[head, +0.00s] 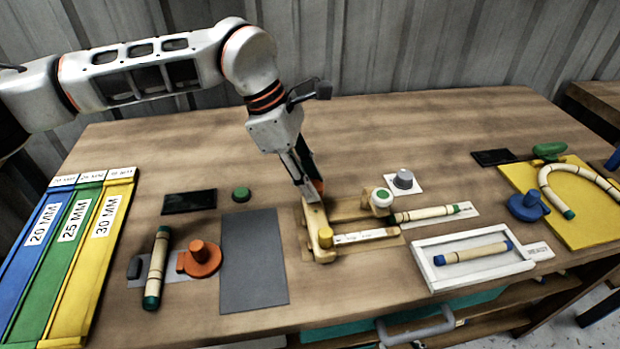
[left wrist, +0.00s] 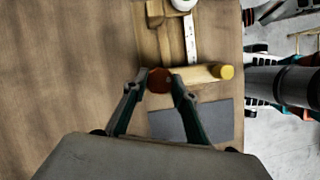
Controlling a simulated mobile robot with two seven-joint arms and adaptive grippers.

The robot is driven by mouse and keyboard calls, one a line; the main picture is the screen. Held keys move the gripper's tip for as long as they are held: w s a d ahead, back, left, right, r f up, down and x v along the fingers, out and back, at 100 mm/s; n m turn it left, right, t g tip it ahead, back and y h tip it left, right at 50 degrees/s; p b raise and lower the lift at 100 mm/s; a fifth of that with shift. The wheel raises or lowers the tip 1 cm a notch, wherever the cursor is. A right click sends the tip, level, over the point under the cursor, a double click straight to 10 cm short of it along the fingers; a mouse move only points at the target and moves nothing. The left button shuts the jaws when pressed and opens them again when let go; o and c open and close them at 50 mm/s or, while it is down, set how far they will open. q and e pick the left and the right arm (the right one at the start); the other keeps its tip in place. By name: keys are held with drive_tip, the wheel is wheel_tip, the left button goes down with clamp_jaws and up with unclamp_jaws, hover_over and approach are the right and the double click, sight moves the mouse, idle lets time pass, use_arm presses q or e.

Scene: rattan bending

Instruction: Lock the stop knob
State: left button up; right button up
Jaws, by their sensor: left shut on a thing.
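The wooden jig (head: 347,208) stands mid-table, with a dark red knob (head: 319,187) at its back left end. I take this red knob for the stop knob; it also shows in the left wrist view (left wrist: 158,80). My left gripper (head: 311,192) reaches down over that end from above. In the left wrist view its two fingers (left wrist: 158,84) are shut on the red knob, one on each side. In the head view the gripper partly hides the knob. A yellow-topped peg (head: 325,236) stands at the jig's front left end. My right gripper is not in view.
A grey mat (head: 253,260) and orange clamp (head: 201,258) lie left. A white tray (head: 437,280) holds another rattan piece. The table behind the jig is largely clear.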

use_arm(q)
drive_tip(key=shift+m, duration=0.4)
drive_tip(key=o, duration=1.1)
drive_tip(key=v, duration=1.2)
drive_tip(key=shift+w, duration=0.2)
